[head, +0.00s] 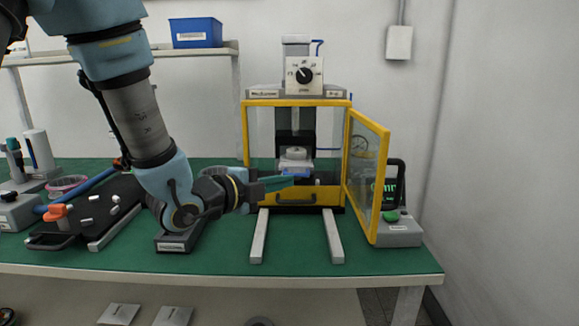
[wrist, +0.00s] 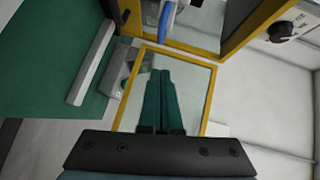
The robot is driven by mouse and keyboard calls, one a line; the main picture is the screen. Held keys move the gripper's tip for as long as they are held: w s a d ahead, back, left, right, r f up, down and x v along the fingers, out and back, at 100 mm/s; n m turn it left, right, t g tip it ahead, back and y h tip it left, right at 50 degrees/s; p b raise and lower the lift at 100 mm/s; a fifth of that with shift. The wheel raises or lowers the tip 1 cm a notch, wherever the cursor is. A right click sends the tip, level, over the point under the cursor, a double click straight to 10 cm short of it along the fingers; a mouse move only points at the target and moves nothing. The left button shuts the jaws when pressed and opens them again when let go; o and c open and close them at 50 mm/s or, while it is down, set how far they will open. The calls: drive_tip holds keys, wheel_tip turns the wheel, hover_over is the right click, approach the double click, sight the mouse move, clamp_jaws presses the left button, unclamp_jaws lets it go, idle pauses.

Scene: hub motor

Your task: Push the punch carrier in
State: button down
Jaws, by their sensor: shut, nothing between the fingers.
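The press (head: 296,103) has a yellow frame, and its clear yellow-edged door (head: 367,175) stands swung open to the right.
Two grey rails (head: 259,236) (head: 333,236) run forward from the press on the green mat. A grey box with a green button (head: 397,229) stands right of the door. A black tray (head: 98,211) with small parts lies at the left.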

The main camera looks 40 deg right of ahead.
sight(296, 162)
drive_tip(key=shift+w+d+f+p, duration=0.25)
drive_tip(key=shift+w+d, duration=0.3)
drive_tip(key=shift+d, duration=0.25)
drive_tip(key=shift+w+d+f+p, duration=0.25)
drive_tip(key=shift+w+d, duration=0.35)
drive_tip(key=shift+d, duration=0.15)
drive_tip(key=shift+w+d+f+p, duration=0.15)
drive_tip(key=shift+w+d+p, duration=0.1)
drive_tip(key=shift+w+d, duration=0.45)
drive_tip(key=shift+s, duration=0.15)
drive_tip(key=shift+d, duration=0.1)
drive_tip(key=w+d, duration=0.1)
drive_tip(key=w, duration=0.1)
drive_tip(key=w+d+b, duration=0.1)
drive_tip(key=d, duration=0.1)
drive_tip(key=w+d+b, duration=0.1)
drive_tip(key=w, duration=0.1)
drive_tip(key=shift+w+d+f, duration=0.15)
drive_tip(key=shift+w+d, duration=0.15)
drive_tip(key=shift+w, duration=0.05)
drive_tip(key=shift+w+d+b, duration=0.25)
drive_tip(key=shift+w+b, duration=0.05)
drive_tip(key=shift+w+r, duration=0.15)
drive_tip(key=shift+r, duration=0.1)
